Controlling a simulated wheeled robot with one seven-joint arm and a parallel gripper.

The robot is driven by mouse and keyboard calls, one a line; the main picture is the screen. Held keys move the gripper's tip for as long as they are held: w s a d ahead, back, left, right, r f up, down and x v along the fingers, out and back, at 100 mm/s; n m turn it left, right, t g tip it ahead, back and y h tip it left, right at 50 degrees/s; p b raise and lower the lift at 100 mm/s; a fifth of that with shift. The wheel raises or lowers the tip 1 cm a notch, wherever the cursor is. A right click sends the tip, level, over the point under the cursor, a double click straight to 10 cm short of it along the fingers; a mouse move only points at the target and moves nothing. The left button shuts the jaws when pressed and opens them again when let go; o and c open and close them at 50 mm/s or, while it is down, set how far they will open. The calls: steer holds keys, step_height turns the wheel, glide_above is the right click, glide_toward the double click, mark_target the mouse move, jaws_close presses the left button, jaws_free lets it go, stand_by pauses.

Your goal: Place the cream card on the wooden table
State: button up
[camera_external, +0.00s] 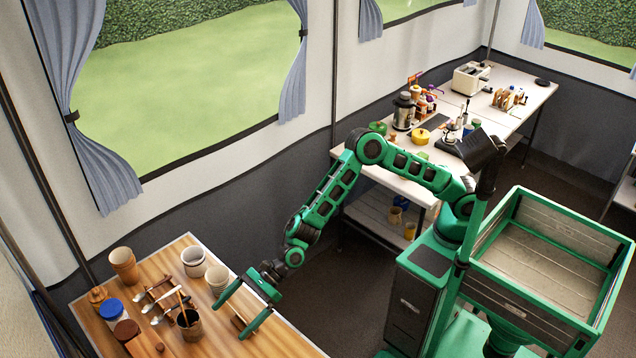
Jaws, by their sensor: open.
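The wooden table (170,256) fills the lower left. My gripper (236,312) is over its right part, fingers spread apart and pointing down to the left, with nothing visibly gripped. A small tan piece (238,323) shows on the table between the fingers; it is too small to tell if it is a card. I cannot make out the cream card for certain anywhere in this view.
On the table left of my gripper stand a white pot (193,262), a stack of pale cups (217,279), brown cups (123,265), a dark utensil holder (189,325) and a blue-lidded jar (112,312). The table's right front corner looks bare. A cluttered white counter (478,118) stands behind.

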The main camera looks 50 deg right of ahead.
steer(key=v, duration=0.9)
steer(key=shift+d, duration=0.15)
